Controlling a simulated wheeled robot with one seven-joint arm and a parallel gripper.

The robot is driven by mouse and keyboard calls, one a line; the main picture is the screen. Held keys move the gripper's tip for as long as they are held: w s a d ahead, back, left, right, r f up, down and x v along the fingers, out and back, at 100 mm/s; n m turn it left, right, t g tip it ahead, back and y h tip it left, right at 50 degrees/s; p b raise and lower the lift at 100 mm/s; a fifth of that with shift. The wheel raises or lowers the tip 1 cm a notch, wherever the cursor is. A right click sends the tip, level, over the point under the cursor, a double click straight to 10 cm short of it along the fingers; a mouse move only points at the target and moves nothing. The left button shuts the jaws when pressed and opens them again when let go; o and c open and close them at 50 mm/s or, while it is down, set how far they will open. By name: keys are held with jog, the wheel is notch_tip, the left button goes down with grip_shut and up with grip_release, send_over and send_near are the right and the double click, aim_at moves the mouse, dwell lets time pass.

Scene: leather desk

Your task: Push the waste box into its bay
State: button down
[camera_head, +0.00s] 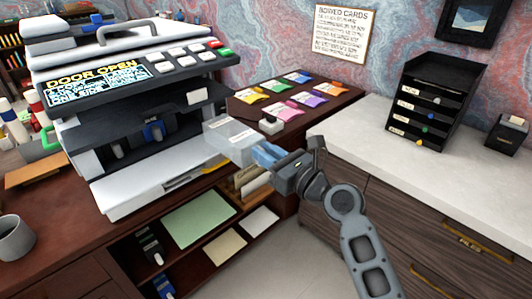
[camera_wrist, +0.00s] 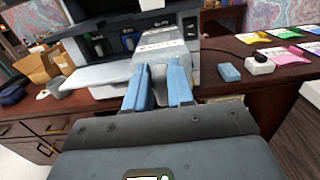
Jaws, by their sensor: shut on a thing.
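The waste box (camera_head: 232,138) is a pale, partly see-through box. My gripper (camera_head: 264,154) is shut on its near end with blue fingers and holds it level at the right front of the copier (camera_head: 140,192). In the wrist view the box (camera_wrist: 158,48) shows beyond my gripper (camera_wrist: 158,76), with a blurred dark label on top. The copier's front stands open, and its display (camera_head: 95,82) reads "DOOR OPEN". The bay itself is hidden behind the box, so I cannot tell how far the box is inside.
Coloured card packets (camera_head: 298,77) and a small white-topped object (camera_head: 271,124) lie on the desk to the right. Below is a shelf with a green sheet (camera_head: 198,218). A grey mug (camera_head: 14,238) stands at left.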

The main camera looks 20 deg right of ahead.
jog(key=shift+w+a+f+b, duration=0.2)
jog(key=shift+w+f+b, duration=0.4)
jog(key=shift+f, duration=0.2)
jog(key=shift+w+a+f+b, duration=0.2)
jog(key=shift+w+f+b, duration=0.3)
jog(key=shift+w+f, duration=0.25)
jog(key=shift+s+f, duration=0.1)
jog(key=shift+p, duration=0.65)
dwell(0.4)
jog(key=shift+x, duration=1.25)
jog(key=shift+b+x, duration=0.85)
jog(key=shift+x, duration=3.95)
jog(key=shift+f, duration=0.15)
jog(key=shift+f, duration=0.15)
